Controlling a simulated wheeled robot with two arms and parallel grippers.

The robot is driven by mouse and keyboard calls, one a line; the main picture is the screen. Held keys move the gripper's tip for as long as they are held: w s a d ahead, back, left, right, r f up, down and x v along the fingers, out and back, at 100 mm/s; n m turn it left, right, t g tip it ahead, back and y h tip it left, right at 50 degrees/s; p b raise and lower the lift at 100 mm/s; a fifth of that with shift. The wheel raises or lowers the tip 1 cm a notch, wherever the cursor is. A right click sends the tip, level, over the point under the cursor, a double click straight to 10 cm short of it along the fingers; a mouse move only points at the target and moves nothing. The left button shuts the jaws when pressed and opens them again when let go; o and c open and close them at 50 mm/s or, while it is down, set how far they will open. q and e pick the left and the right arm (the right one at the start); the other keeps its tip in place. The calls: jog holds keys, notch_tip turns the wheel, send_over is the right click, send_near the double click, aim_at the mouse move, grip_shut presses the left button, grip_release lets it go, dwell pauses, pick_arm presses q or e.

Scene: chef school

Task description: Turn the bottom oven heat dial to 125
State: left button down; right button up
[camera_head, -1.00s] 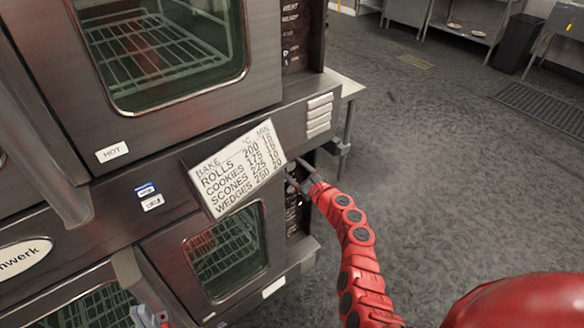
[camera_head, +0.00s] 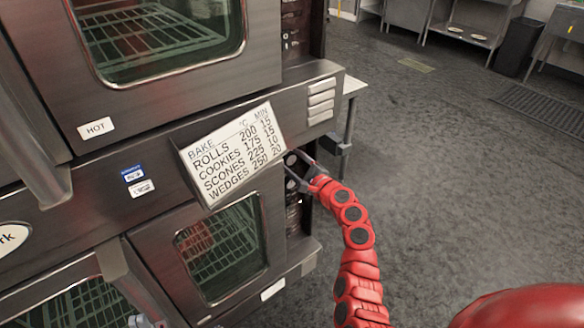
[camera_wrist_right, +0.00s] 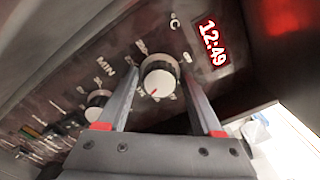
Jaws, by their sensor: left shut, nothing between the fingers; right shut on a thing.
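In the right wrist view a round white dial (camera_wrist_right: 158,78) with a red pointer mark sits on the dark oven panel. Its mark points down and to the left in that picture. The numbers around it are too blurred to read. My right gripper (camera_wrist_right: 158,92) has its fingers on either side of this dial and is shut on it. In the head view my right gripper (camera_head: 297,172) reaches the lower oven's (camera_head: 222,245) control strip, right of its door. My left gripper (camera_head: 145,320) shows at the bottom edge, shut and empty, only partly in view.
A second white dial (camera_wrist_right: 97,103), near the word MIN, sits beside the held one. A red display (camera_wrist_right: 212,44) reads 12:49. A bake chart (camera_head: 232,155) hangs on the oven front. The floor (camera_head: 450,190) to the right is clear.

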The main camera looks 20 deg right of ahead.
jog(key=n+b, duration=1)
jog(key=b, duration=0.1)
jog(key=shift+f+n, duration=0.35)
jog(key=shift+n, duration=0.05)
jog(key=shift+r+n+b, duration=0.1)
jog(key=shift+n+b, duration=1)
jog(key=shift+b, duration=0.1)
jog(key=o, duration=1.1)
jog(key=shift+s+r, duration=0.1)
jog(key=p+v, duration=0.2)
jog(key=v, duration=1.5)
jog(key=shift+s, duration=0.1)
jog(key=shift+d, duration=0.1)
